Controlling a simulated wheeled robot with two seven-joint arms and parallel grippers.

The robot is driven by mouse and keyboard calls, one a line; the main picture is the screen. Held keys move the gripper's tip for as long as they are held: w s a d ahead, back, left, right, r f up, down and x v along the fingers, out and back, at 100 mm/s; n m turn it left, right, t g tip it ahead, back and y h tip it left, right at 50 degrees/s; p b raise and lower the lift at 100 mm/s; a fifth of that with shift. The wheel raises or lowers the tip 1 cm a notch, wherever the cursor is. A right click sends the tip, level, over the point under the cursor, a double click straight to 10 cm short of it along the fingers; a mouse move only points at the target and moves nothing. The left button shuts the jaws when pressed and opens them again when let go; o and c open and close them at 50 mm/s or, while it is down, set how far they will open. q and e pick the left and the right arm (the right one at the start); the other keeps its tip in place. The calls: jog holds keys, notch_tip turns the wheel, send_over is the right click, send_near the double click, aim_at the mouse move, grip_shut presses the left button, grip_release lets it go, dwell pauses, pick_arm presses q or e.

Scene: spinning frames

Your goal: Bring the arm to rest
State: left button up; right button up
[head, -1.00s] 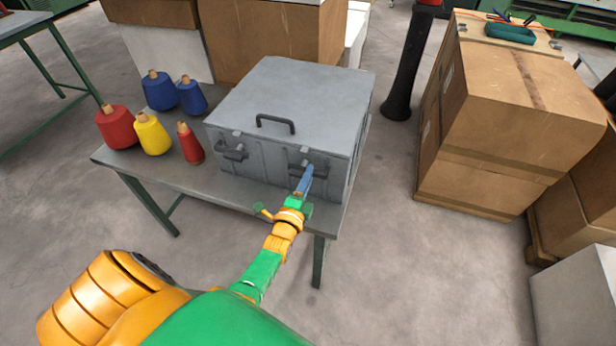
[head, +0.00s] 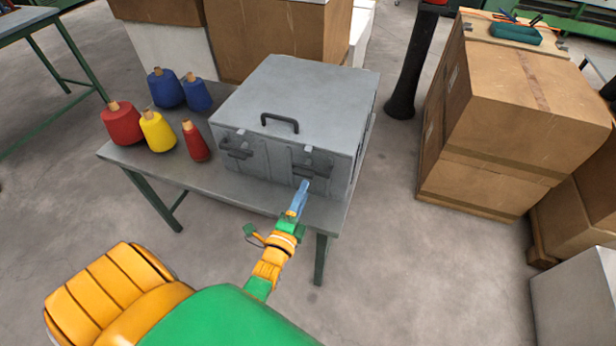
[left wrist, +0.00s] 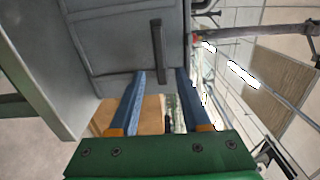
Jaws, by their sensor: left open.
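My left arm (head: 272,262) reaches from the bottom of the head view toward the front of a closed grey metal box. My left gripper (head: 302,190) is in front of the box's right-hand latch handle, a little below it. The left wrist view shows the gripper (left wrist: 160,85) with its two blue fingers apart and nothing between them. The grey box (head: 300,92) shows there too (left wrist: 112,38), with a dark handle (left wrist: 158,50) ahead of the fingertips. The fingers look clear of the handle. My right gripper is in neither view.
The box stands on a grey table (head: 150,166) with green legs. Several yarn cones, such as a yellow one (head: 157,132), stand left of the box. Stacked cartons (head: 500,120) and a black post (head: 410,65) stand to the right. The floor (head: 400,270) in front is clear.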

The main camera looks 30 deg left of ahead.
pick_arm(q)
jog(key=shift+s, duration=0.15)
jog(key=s+d+f+n+g+h, duration=0.1)
jog(key=s+d+f+n+g, duration=0.1)
jog(key=s+f+g, duration=0.3)
jog(key=s+d+f+n+h, duration=0.2)
jog(key=f, duration=0.6)
jog(key=s+d+f+n+g+h, duration=0.1)
jog(key=s+d+f+n+g, duration=0.1)
jog(key=s+d+f+g, duration=0.3)
jog(key=s+a+f+n+g, duration=0.1)
jog(key=s+f+n+g, duration=0.2)
jog(key=s, duration=0.7)
jog(key=s+a+f+n+g, duration=0.1)
jog(key=s+f+n+g, duration=0.2)
jog(key=s+f, duration=0.4)
jog(key=s+n, duration=0.1)
jog(key=s, duration=0.2)
jog(key=shift+s+a, duration=0.2)
jog(key=shift+s, duration=0.2)
